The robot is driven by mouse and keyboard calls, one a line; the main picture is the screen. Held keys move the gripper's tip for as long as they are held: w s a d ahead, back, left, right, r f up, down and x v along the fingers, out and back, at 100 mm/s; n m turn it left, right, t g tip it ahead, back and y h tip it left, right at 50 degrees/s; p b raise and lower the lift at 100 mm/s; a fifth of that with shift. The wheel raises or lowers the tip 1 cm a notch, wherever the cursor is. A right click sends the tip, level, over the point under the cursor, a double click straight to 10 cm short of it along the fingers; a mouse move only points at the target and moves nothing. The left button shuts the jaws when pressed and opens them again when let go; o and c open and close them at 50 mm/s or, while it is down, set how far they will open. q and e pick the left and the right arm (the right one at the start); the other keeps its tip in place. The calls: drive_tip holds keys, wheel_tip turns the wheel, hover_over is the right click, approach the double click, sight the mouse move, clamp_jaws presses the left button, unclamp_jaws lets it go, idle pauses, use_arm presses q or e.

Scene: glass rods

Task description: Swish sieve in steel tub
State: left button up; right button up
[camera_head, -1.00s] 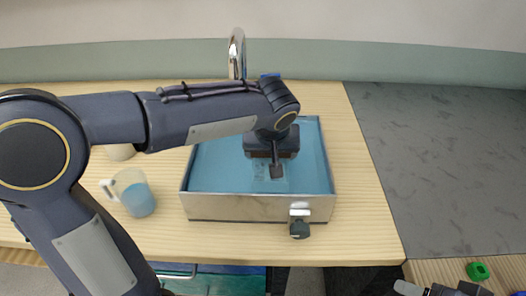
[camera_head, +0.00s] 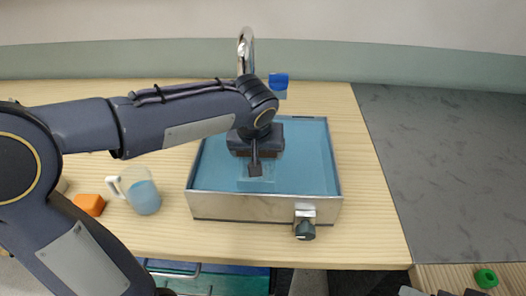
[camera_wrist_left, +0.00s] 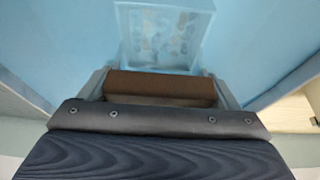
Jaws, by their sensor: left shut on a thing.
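The steel tub (camera_head: 265,207) stands on the wooden counter and holds blue water (camera_head: 308,165). My left gripper (camera_head: 255,172) is inside the tub, left of its middle, pointing down. It is shut on the sieve (camera_head: 256,186), a pale boxy shape that looks to be in the water. In the left wrist view the sieve (camera_wrist_left: 165,35) shows as a translucent square box with a mottled bottom, in front of my left gripper (camera_wrist_left: 160,85). My gripper hides part of it. My right gripper is not clearly shown.
A tap (camera_head: 246,50) and a blue object (camera_head: 278,82) are behind the tub. A clear mug with blue liquid (camera_head: 143,195) and an orange block (camera_head: 90,204) stand to the left. A dark knob (camera_head: 305,230) sticks out of the tub's front. The grey surface (camera_head: 450,170) at right is clear.

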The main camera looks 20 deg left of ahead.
use_arm(q)
drive_tip(key=shift+w+d, duration=0.25)
drive_tip(key=shift+d, duration=0.55)
drive_tip(key=shift+w+d, duration=0.2)
drive_tip(key=shift+d, duration=0.65)
drive_tip(key=shift+w+d, duration=0.25)
drive_tip(key=shift+d, duration=0.55)
wheel_tip(320, 180, up, 11)
drive_tip(key=p, duration=0.8)
wheel_tip(320, 180, up, 5)
drive_tip(key=p, duration=0.4)
